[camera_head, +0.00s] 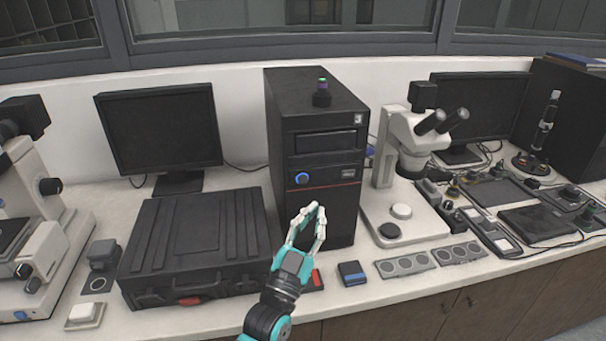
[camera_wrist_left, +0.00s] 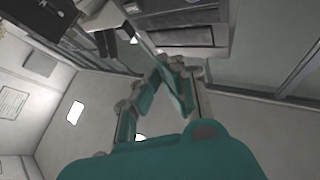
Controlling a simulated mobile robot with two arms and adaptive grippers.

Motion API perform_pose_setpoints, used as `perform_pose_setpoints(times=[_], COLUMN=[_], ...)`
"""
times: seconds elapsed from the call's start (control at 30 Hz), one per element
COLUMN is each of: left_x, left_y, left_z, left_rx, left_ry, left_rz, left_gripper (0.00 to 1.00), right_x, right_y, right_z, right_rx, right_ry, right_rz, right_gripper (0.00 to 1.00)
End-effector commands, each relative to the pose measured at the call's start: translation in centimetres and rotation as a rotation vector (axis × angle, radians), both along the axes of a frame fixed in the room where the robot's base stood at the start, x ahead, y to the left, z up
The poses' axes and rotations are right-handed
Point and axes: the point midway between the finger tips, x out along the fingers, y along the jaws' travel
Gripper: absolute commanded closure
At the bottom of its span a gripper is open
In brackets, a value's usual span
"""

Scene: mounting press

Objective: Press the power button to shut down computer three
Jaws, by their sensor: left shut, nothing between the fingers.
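Computer three is a black tower (camera_head: 316,105) with a white "3" at its upper front corner, standing upright on the counter in the head view. Its round power button (camera_head: 301,180), ringed in bright blue, is on the left of the front face, above a thin red line. My left gripper (camera_head: 317,210), teal with pale fingers, is in front of the tower's lower front, below and slightly right of the button. It is shut and empty, its tips apart from the button. The fingers also show in the left wrist view (camera_wrist_left: 168,68); I cannot make out the button there. My right gripper is not in view.
A black case (camera_head: 195,240) lies left of the tower, with a monitor (camera_head: 160,130) behind it. A white microscope (camera_head: 400,150) stands close on the right. A blue-topped box (camera_head: 352,273) lies near the counter's front edge.

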Motion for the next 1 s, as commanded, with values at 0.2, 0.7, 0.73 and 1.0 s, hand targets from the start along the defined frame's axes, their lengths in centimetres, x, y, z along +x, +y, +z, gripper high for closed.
perform_pose_setpoints(times=[0.2,0.7,0.73,1.0], left_x=[0.0,2.3,2.7,6.4], left_y=[-0.1,0.5,0.7,1.7], left_z=[0.5,0.2,0.3,0.2], left_rx=[-0.006,-0.005,-0.005,-0.005], left_ry=[-0.021,-0.023,-0.024,-0.022], left_rz=[0.003,0.003,0.004,0.003], left_gripper=[1.00,1.00,1.00,1.00], right_x=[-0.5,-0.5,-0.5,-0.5], right_y=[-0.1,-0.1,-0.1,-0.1], right_z=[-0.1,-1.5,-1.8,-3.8], right_rx=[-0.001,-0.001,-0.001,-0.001], right_ry=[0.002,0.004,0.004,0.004], right_rz=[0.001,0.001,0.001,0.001], right_gripper=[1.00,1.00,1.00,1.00])
